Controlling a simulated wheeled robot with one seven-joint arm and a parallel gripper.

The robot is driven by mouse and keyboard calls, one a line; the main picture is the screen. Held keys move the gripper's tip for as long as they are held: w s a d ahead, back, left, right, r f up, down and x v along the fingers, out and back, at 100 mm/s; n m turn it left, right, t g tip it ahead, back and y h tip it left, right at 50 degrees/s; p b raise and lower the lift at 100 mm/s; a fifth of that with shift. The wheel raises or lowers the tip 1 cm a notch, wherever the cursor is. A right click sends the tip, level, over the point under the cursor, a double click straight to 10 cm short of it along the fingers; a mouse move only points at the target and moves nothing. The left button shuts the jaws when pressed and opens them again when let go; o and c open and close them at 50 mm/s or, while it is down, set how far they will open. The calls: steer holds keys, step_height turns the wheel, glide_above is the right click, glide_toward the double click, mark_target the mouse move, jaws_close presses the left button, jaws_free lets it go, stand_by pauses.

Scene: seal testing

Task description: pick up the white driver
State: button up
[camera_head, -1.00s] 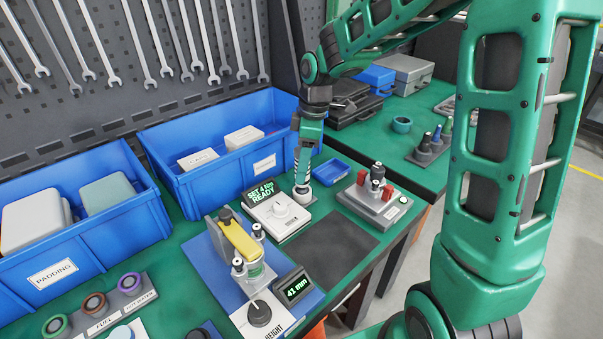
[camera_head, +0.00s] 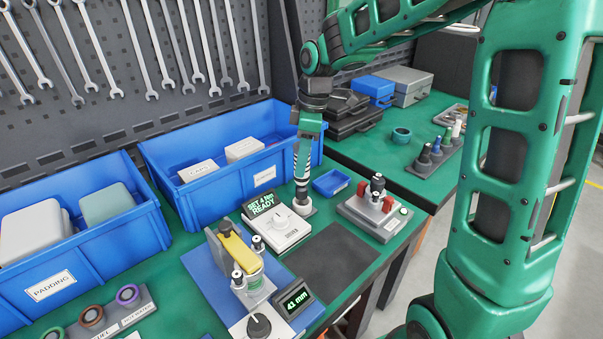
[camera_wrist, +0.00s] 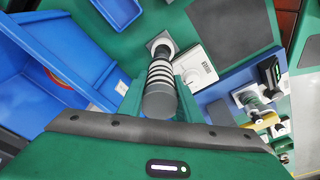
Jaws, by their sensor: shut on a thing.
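My gripper (camera_head: 303,152) points down near the middle of the head view. It is shut around an upright driver with white and black bands (camera_wrist: 160,74) and a grey rounded end. The driver's lower end meets a white round piece (camera_head: 302,207) on a small base beside the setter; whether it is seated in it or just above is unclear. My green fingers flank the driver in the wrist view. A rack (camera_head: 437,160) on the far bench holds several drivers, one with a white top (camera_head: 457,127), partly close to my arm in the picture.
A white setter (camera_head: 277,232) reading "SET 4 Nm READY" stands left of the driver. A small blue tray (camera_head: 333,182) and a large blue bin (camera_head: 190,205) are close by. A grey fixture (camera_head: 375,215) stands right. A dark mat (camera_head: 330,262) is bare.

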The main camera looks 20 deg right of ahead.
steer(key=s+a+r, duration=0.5)
steer(key=a+r, duration=0.1)
steer(key=a, duration=0.4)
steer(key=shift+a+r, duration=0.2)
stand_by(0.5)
